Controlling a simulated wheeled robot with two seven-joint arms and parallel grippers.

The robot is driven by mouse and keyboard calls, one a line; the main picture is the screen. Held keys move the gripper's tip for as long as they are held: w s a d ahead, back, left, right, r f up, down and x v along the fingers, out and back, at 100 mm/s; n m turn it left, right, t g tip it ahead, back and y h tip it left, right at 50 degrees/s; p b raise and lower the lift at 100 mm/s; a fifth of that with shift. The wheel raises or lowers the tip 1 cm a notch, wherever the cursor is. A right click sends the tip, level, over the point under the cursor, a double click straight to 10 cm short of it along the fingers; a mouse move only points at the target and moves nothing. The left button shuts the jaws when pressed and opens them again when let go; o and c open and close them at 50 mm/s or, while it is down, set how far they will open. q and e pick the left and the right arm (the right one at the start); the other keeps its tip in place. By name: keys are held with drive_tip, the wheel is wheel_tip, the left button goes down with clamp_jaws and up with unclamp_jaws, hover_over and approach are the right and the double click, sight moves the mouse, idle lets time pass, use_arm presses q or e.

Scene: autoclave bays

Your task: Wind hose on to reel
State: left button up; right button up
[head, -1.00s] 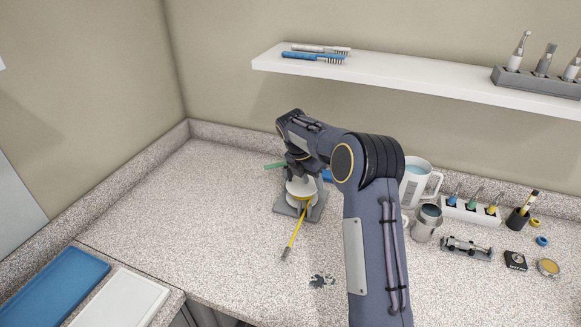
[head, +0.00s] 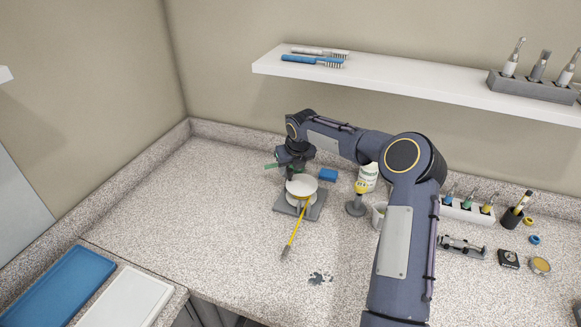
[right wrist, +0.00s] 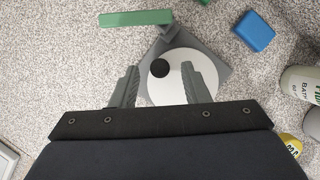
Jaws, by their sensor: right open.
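The reel (head: 301,184) has a white round top and stands on a grey base plate (head: 317,208). In the right wrist view its white disc (right wrist: 168,88) carries a black round knob (right wrist: 160,68). A yellow hose (head: 295,233) runs from the reel towards the front and ends in a grey tip (head: 285,254) on the counter. My right gripper (right wrist: 161,88) is open, its fingers apart over the disc with nothing visibly held. In the head view it is just behind and above the reel. My left gripper is not in view.
Blue (head: 58,285) and white (head: 125,302) trays lie front left. The counter left of the reel is clear.

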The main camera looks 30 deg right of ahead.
drive_tip(key=shift+x, duration=0.85)
clamp_jaws()
